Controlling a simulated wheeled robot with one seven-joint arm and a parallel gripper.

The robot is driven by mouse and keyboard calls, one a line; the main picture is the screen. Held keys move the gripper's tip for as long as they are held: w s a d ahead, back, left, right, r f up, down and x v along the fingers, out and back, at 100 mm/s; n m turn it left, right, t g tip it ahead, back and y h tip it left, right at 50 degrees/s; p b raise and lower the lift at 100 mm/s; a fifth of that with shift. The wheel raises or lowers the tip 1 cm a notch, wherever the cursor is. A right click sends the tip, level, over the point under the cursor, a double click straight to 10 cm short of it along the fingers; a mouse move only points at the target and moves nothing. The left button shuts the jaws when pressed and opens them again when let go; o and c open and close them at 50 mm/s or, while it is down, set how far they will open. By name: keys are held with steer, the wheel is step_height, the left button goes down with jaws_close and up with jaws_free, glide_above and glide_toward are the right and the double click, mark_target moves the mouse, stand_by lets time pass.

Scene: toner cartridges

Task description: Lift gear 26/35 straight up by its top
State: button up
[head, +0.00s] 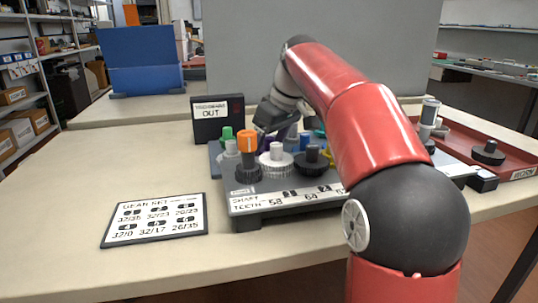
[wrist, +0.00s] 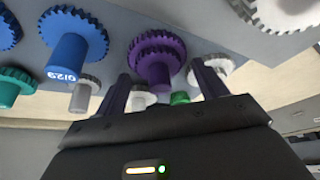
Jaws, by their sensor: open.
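No readable mark shows which gear is 26/35. A purple stepped gear (wrist: 158,55) stands between the two fingers of my gripper (wrist: 161,72) in the wrist view, with a gap on each side. In the head view my gripper (head: 272,117) is open above the back of the gear board, its fingertips partly hidden. A blue gear (wrist: 75,45) with a white marking is left of the purple one. The gear card (head: 155,221) on the table lists 26/35 at its lower right.
An orange-topped gear (head: 247,150), a white gear (head: 275,160) and a black gear (head: 312,162) stand at the front of the grey board (head: 245,222). A black OUT box (head: 215,125) stands behind. A red tray (head: 515,172) is at right.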

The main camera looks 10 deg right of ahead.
steer(key=c, duration=1.1)
